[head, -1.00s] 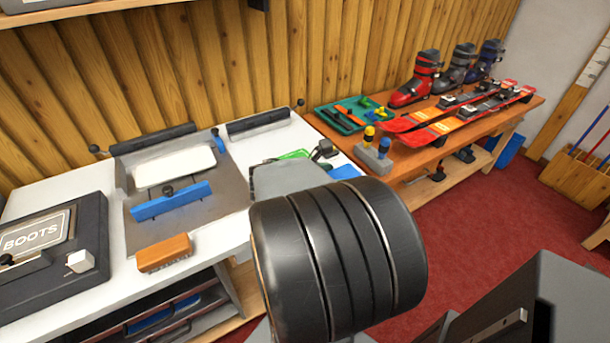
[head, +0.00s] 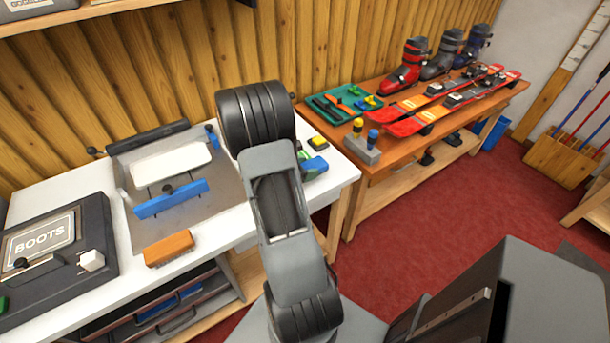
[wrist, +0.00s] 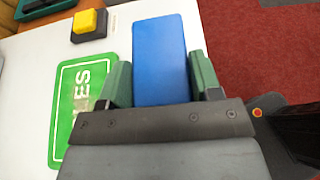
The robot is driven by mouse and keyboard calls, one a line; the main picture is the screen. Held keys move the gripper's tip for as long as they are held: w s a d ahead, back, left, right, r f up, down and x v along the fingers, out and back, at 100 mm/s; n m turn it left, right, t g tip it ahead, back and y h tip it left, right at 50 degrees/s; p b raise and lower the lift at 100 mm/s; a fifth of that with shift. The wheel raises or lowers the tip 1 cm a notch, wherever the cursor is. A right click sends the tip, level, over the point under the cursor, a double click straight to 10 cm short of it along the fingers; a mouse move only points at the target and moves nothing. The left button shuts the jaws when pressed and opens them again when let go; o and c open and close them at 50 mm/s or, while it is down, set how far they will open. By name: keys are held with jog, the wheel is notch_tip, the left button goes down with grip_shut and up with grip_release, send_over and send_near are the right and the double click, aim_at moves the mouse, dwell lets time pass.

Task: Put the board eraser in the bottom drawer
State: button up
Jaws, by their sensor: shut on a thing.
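A plain blue block (wrist: 158,35), apparently the board eraser, sits between the two green fingers of my gripper (wrist: 160,78) in the wrist view. The fingers press on its two sides and its far end sticks out past them. In the head view the blue block and green fingers show partly at the bench's right end (head: 313,166), beyond my arm. I cannot tell whether the block touches the bench top. Dark drawers (head: 183,322) stand under the white bench; which one is the bottom drawer I cannot make out.
A green sign (wrist: 66,135) and a yellow-and-black block (wrist: 88,24) lie left of my gripper. The bench (head: 222,238) also bears an orange brush (head: 169,248), a blue-barred fixture (head: 172,200) and a BOOTS case (head: 90,275). An orange table (head: 385,150) with skis stands to the right.

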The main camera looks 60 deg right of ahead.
jog(key=shift+w+d+f, duration=0.1)
jog(key=shift+w+f, duration=0.05)
jog(key=shift+f, duration=0.1)
notch_tip(320, 180, down, 2)
jog(key=shift+w+d+f, duration=0.1)
jog(key=shift+f, duration=0.5)
jog(key=shift+f, duration=0.1)
jog(key=shift+f, duration=0.15)
jog(key=o, duration=0.9)
jog(key=shift+o, duration=0.2)
